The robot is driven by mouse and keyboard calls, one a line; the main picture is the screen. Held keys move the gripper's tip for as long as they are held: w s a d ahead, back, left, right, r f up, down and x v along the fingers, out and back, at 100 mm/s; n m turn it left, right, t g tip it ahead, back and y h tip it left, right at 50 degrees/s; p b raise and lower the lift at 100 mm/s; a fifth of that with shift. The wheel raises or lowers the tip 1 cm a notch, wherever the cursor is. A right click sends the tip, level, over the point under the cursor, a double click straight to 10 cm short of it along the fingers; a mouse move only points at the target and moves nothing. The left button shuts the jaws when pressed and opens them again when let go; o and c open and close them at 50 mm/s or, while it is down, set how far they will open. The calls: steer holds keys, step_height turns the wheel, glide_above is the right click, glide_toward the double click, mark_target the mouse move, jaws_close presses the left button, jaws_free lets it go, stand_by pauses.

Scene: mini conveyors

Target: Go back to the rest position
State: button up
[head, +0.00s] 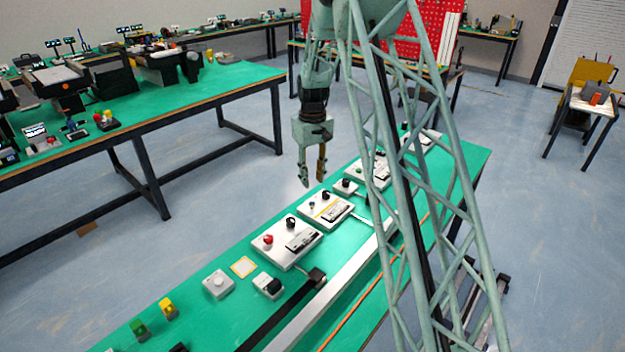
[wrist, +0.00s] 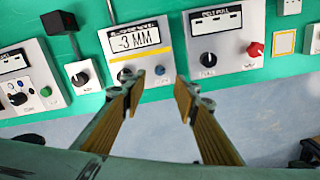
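My gripper (head: 313,178) hangs pointing down in the head view, over the far edge of the near green table. In the wrist view my gripper (wrist: 164,86) shows two yellow-lined fingers spread apart with nothing between them. The fingers stand clear above the table edge, in front of a white control box with a yellow stripe (wrist: 110,62). That box has a display reading "-3 MM" and also shows in the head view (head: 331,220). The box labelled "BELT PULL" (wrist: 229,50), with a red knob, is beside it. No grip on any object shows.
The near green table (head: 208,317) carries a row of control boxes and a conveyor (head: 330,278). A second green table (head: 180,101) with machines stands at the left. My lattice column covers part of the near table. Open floor (head: 215,185) lies between the tables.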

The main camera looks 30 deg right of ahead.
stand_by(0.4)
steer(key=s+a+r+t, duration=0.1)
steer(key=s+a+r, duration=0.4)
steer(key=s+r, duration=0.4)
steer(key=s+a+r, duration=0.5)
steer(key=s+r, duration=0.1)
steer(key=r, duration=0.6)
steer(key=s+a+r+t, duration=0.1)
steer(key=s+a+r, duration=0.5)
steer(key=s+r, duration=0.3)
steer(key=s+a+r, duration=0.1)
steer(key=s+a, duration=0.1)
steer(key=s, duration=0.8)
steer(key=s+a+r+t, duration=0.1)
steer(key=s+a+r, duration=0.1)
steer(key=s, duration=0.9)
steer(key=s+a+r+t, duration=0.1)
steer(key=s+a, duration=0.3)
steer(key=s, duration=0.7)
steer(key=shift+s+a+r, duration=0.15)
steer(key=shift+r, duration=0.6)
